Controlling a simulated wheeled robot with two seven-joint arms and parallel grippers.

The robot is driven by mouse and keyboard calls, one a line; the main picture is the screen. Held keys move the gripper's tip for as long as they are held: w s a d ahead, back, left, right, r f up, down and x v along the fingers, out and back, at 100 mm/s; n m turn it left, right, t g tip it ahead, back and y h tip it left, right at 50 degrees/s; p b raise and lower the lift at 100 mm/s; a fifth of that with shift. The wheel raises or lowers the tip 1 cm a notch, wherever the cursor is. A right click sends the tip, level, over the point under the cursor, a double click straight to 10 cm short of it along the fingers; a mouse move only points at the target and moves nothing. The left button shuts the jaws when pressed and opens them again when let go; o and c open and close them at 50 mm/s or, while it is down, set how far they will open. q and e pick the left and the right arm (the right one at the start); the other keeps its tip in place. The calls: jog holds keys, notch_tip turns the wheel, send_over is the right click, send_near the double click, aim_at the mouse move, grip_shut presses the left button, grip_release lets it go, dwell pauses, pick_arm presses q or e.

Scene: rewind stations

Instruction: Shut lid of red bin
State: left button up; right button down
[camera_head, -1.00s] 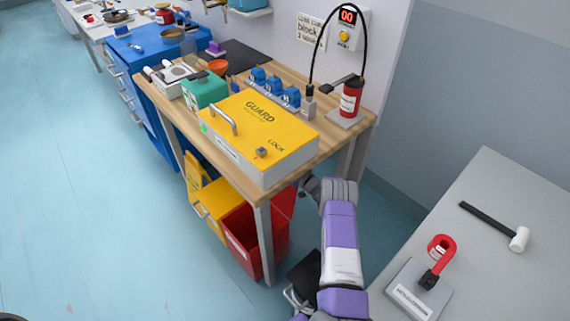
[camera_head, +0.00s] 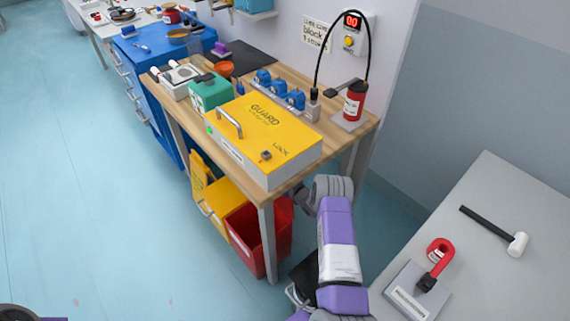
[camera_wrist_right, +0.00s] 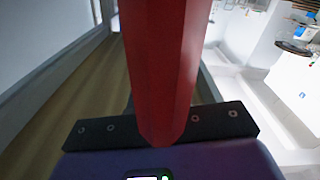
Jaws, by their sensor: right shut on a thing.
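The red bin (camera_head: 243,238) stands under the wooden bench, beside a yellow bin (camera_head: 219,195). Its top is open and its dark inside shows. Its red lid (camera_head: 284,217) is raised at the right side, partly behind the bench leg. My right arm reaches under the bench from the right, with its wrist beside the lid; the fingers are mostly hidden there. In the right wrist view my right gripper (camera_wrist_right: 160,128) is shut on a red part, seemingly the lid, which fills the middle. My left gripper is not in view.
The bench (camera_head: 349,137) and its front leg (camera_head: 267,245) stand close to the bin and my right arm. A yellow guard box (camera_head: 262,135) sits on top. A grey table (camera_head: 510,190) with a mallet (camera_head: 495,230) is at the right. The floor at left is clear.

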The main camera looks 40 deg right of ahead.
jog(key=a+f+n, duration=0.1)
jog(key=a, duration=0.6)
jog(key=shift+s+a+f+n, duration=0.25)
jog(key=shift+s+f+n, duration=0.05)
jog(key=shift+f, duration=0.1)
jog(key=c, duration=1.1)
grip_release()
jog(key=shift+s, duration=0.1)
jog(key=s, duration=0.2)
jog(key=s+p, duration=0.1)
jog(key=s, duration=0.2)
jog(key=s+p, duration=0.1)
jog(key=s, duration=0.1)
jog(key=shift+s+d, duration=0.2)
jog(key=shift+d, duration=0.15)
